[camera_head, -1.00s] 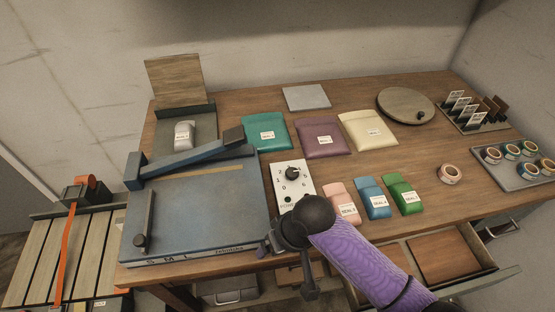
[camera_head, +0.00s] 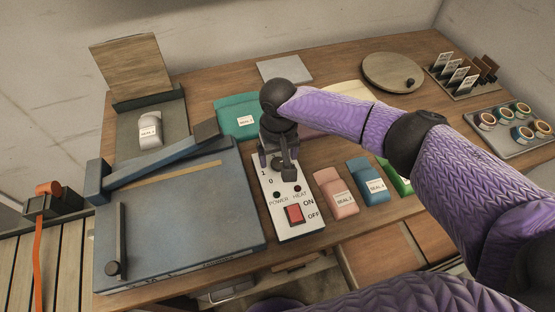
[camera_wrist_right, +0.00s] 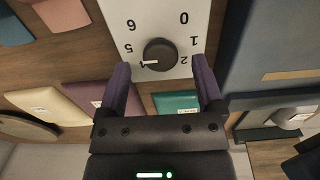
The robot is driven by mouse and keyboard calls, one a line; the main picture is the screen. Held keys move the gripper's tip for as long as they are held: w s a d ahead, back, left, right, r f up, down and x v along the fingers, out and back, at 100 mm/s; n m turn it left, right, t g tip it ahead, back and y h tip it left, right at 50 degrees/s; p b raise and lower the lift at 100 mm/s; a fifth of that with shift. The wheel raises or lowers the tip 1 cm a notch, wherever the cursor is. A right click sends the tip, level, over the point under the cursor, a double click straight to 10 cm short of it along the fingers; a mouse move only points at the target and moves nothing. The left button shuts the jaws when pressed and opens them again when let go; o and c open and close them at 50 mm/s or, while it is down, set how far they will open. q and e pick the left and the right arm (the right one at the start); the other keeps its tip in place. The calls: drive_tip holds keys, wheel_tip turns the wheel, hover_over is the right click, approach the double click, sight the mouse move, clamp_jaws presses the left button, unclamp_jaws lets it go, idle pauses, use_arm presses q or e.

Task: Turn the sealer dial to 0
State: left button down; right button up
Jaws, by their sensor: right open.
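The sealer panel (camera_head: 290,227) is white, with a red switch, and lies to the right of the blue sealer bed. Its black dial (camera_wrist_right: 160,54) shows in the wrist view with printed numbers around it. The dial's white mark points left and slightly down in that view, near what looks like a 4; the 0 is at upper right. My right gripper (camera_head: 278,163) is over the panel's upper end and hides the dial in the head view. In the wrist view the open right gripper (camera_wrist_right: 161,68) has one finger on each side of the dial, apart from it.
The blue sealer bed (camera_head: 185,220) with its raised arm is left of the panel. Pink (camera_head: 336,194) and blue (camera_head: 368,181) pouches lie to the right, and a teal pouch (camera_head: 232,113) lies behind. A round wooden board (camera_head: 390,70) is at the back.

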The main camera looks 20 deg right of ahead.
drive_tip(key=shift+f, duration=0.7)
clamp_jaws()
